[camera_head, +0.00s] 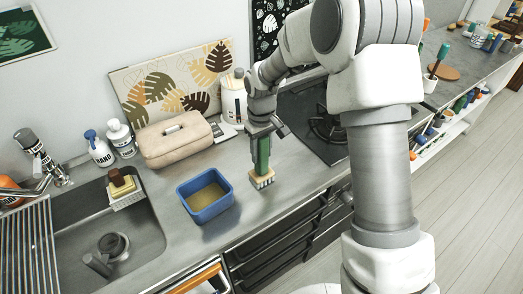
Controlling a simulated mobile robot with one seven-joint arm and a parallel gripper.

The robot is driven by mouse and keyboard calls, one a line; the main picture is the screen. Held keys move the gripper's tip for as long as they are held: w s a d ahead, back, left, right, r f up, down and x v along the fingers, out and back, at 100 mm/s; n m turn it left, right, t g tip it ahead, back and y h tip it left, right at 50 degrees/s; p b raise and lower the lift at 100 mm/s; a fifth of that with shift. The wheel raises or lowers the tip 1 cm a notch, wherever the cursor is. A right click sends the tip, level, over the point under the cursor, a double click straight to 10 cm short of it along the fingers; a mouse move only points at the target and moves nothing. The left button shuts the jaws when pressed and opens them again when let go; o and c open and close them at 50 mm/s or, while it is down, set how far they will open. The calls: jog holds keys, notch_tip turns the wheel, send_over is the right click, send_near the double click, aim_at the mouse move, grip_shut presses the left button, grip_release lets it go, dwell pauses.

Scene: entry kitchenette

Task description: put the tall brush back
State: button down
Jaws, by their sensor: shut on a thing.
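A brush with a green handle (263,155) and a pale bristle head is upright at the counter's front edge, bristles down. My gripper (263,130) is shut on the upper part of its handle, pointing down from above. I cannot tell whether the bristles touch the counter. A blue open-topped tub (208,213) stands to the left of the brush, apart from it. The tub's inside looks yellowish-brown, and no brush is in it.
The sink (140,240) is at left, with a sponge caddy (127,199) on its rim. A beige bread box (175,143), soap bottles (98,148) and a white canister (233,105) stand behind. A hob (318,120) lies right of my gripper. Bare counter lies around the tub.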

jog(key=shift+f, duration=0.25)
jog(key=shift+c, duration=2.2)
grip_release()
jog(key=shift+r, duration=0.1)
